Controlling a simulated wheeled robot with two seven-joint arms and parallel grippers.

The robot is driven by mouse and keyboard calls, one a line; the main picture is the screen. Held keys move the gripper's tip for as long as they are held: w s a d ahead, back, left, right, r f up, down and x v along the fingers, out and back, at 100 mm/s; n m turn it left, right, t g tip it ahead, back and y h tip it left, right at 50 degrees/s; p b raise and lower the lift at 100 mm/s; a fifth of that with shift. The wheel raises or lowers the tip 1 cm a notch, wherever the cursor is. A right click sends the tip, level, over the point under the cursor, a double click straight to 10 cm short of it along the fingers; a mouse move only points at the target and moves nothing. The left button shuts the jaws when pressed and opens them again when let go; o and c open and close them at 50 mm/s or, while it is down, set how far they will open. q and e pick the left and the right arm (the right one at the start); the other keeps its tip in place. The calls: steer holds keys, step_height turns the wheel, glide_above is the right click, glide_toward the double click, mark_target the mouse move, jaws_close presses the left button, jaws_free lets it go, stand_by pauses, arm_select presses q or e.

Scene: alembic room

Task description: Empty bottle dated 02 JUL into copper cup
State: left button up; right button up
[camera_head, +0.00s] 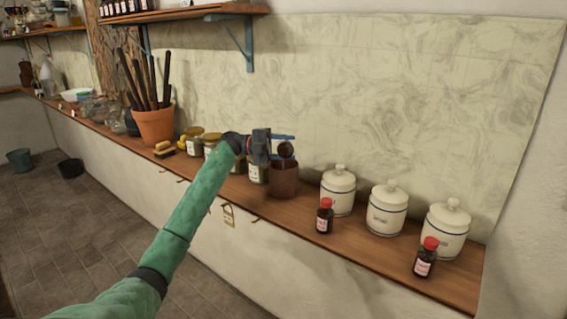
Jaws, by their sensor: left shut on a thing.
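My left gripper (284,141) is shut on a small dark brown bottle (286,150), held just above the mouth of the copper cup (284,181). The bottle looks tipped, but its exact tilt and any flow cannot be made out. Its label does not show. The dark brown cup stands upright on the wooden shelf. Two other brown bottles with red caps stand on the shelf: one right of the cup (324,220), one near the right end (424,262). Their label dates are too small to read. My right gripper is not in view.
Three white lidded jars (338,193) stand behind the red-capped bottles. Glass jars (194,146), a brush (164,150) and a terracotta pot (154,127) with dark rods stand left of the cup. The shelf (375,256) has a free front edge. An upper shelf (184,13) hangs above.

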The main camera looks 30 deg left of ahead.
arm_select(q)
steer(key=shift+r+n+p, duration=0.2)
steer(key=shift+n+p, duration=0.15)
steer(key=shift+n, duration=0.05)
steer(key=shift+w+a+r+n+h+p, duration=0.1)
steer(key=shift+w+r+n+h+p, duration=0.1)
steer(key=shift+n+h+p, duration=0.3)
steer(key=shift+f, duration=0.1)
stand_by(0.7)
steer(key=shift+s+f+m+b, duration=0.1)
steer(key=shift+f+m+b, duration=0.15)
steer(key=shift+b, duration=0.25)
steer(key=shift+s+f+m+y+b, duration=0.2)
steer(key=shift+m+y+b, duration=0.3)
steer(key=shift+m+b, duration=0.8)
steer(key=shift+n, duration=0.25)
steer(key=shift+d+f+m+g+y+b, duration=0.25)
steer(key=shift+m+b, duration=0.35)
steer(key=shift+b, duration=0.65)
steer(key=shift+f, duration=0.1)
